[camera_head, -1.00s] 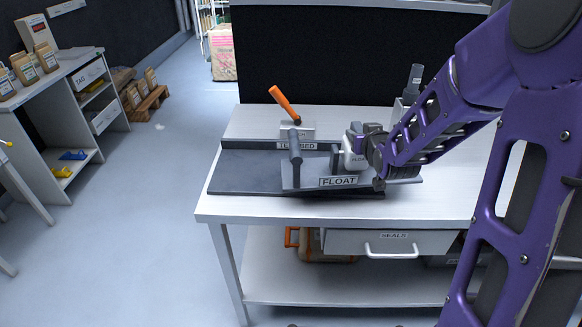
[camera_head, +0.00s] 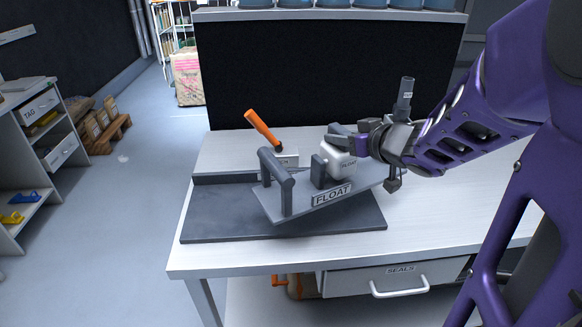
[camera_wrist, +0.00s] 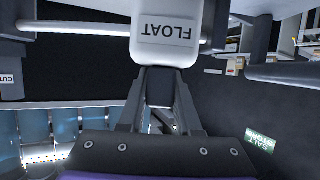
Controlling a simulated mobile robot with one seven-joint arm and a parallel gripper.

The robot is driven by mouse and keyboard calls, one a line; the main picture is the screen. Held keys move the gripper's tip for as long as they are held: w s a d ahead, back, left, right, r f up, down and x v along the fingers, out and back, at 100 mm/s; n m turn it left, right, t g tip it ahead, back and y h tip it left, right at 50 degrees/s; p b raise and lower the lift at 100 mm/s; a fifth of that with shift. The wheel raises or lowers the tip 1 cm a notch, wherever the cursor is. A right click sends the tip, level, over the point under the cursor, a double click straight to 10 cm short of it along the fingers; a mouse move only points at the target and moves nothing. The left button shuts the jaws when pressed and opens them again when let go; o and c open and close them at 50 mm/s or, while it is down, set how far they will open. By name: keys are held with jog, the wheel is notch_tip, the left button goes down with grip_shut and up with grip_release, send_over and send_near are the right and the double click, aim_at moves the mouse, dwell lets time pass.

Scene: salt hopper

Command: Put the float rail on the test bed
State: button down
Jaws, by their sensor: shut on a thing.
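The float rail (camera_head: 318,198) is a grey plate with a FLOAT label, a grey bar handle at its left and a white FLOAT block (camera_head: 341,165). My gripper (camera_head: 352,145) is shut on the rail at the white block, from the right. In the wrist view the white block (camera_wrist: 166,35) stands just beyond the closed fingers (camera_wrist: 160,88). The rail is tilted, its right end higher, over the right part of the test bed (camera_head: 215,215), a dark grey slab on the table. I cannot tell whether its lower left end touches the slab.
A block with an orange lever (camera_head: 262,130) stands behind the rail. A grey upright device (camera_head: 405,95) stands behind my gripper. The white table (camera_head: 440,215) is clear at right, with a SEALS drawer (camera_head: 400,279) below. A shelf unit (camera_head: 40,150) stands at far left.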

aim_at(337, 170)
notch_tip(337, 170, down, 8)
jog(key=b, duration=0.3)
jog(key=shift+f, duration=0.2)
jog(key=shift+f+b, duration=0.15)
jog(key=shift+b, duration=0.15)
jog(key=c, duration=0.6)
grip_release()
jog(key=shift+f, duration=0.1)
